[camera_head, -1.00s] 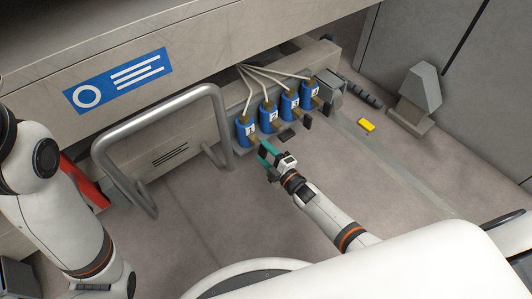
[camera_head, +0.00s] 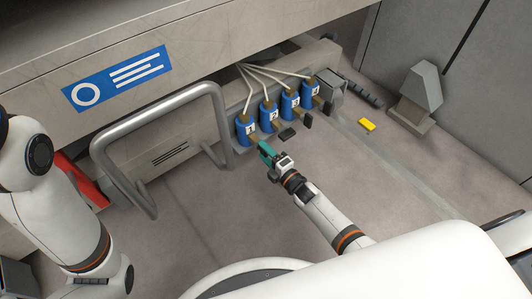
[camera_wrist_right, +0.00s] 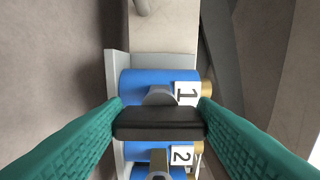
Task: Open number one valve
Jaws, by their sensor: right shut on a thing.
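Several blue valves with number labels stand in a row on the machine's low ledge. The number one valve (camera_head: 246,129) is the leftmost in the head view. In the right wrist view the number one valve (camera_wrist_right: 145,85) lies just beyond its black handle (camera_wrist_right: 158,123). My right gripper (camera_head: 265,150) is shut on this handle, with a teal fingertip at each end of it. In the head view the gripper mostly hides the handle. My left arm shows at the left edge, but its gripper is out of view.
The number two valve (camera_head: 268,116) stands close beside, with a black handle (camera_head: 287,134) near my right fingers. A grey tubular rail (camera_head: 157,110) stands left of the valves. A yellow block (camera_head: 367,125) lies on the floor to the right. The floor between is clear.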

